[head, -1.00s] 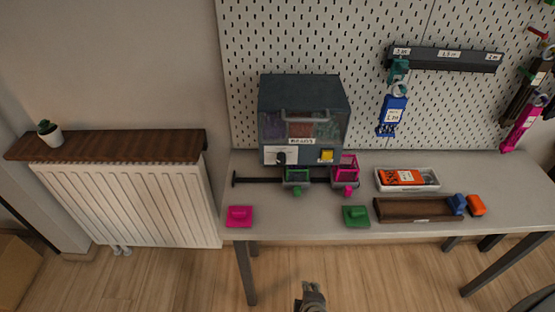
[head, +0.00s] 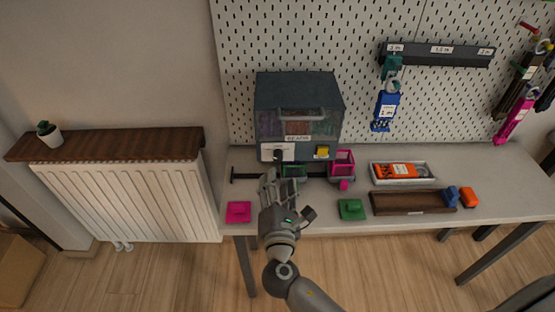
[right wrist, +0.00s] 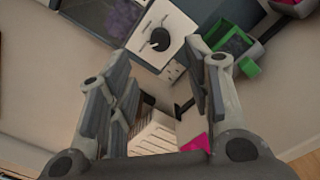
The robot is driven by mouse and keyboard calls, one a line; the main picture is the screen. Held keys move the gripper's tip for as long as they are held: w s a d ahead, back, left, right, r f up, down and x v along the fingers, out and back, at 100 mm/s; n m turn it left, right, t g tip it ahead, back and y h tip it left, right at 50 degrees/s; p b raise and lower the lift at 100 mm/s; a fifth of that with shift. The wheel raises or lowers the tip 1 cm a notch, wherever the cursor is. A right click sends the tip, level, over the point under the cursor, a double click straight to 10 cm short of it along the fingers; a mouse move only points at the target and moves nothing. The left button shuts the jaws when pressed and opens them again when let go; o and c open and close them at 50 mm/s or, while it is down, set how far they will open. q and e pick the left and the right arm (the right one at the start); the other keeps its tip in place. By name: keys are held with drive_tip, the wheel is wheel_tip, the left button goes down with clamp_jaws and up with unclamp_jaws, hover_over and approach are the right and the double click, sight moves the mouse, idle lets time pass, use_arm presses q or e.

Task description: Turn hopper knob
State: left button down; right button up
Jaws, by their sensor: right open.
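The hopper (head: 298,108) is a dark grey box with a clear front on the bench, against the pegboard. Its black round knob (head: 278,155) sits on a white plate at the lower left of the front. In the right wrist view the knob (right wrist: 159,40) shows whole, ahead of the fingers and apart from them. My right gripper (head: 279,178) is just below and in front of the knob in the head view. Its fingers (right wrist: 160,85) are spread wide with nothing between them. My left gripper is not in view.
A wooden tray (head: 405,207) and white tray (head: 374,174) are to the right.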

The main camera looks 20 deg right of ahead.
sight(277, 160)
drive_tip(key=p+x, duration=0.1)
drive_tip(key=x, duration=0.6)
drive_tip(key=shift+w, duration=0.15)
drive_tip(key=shift+w+d+f, duration=0.15)
drive_tip(key=shift+w+d, duration=0.05)
drive_tip(key=shift+w, duration=0.25)
clamp_jaws()
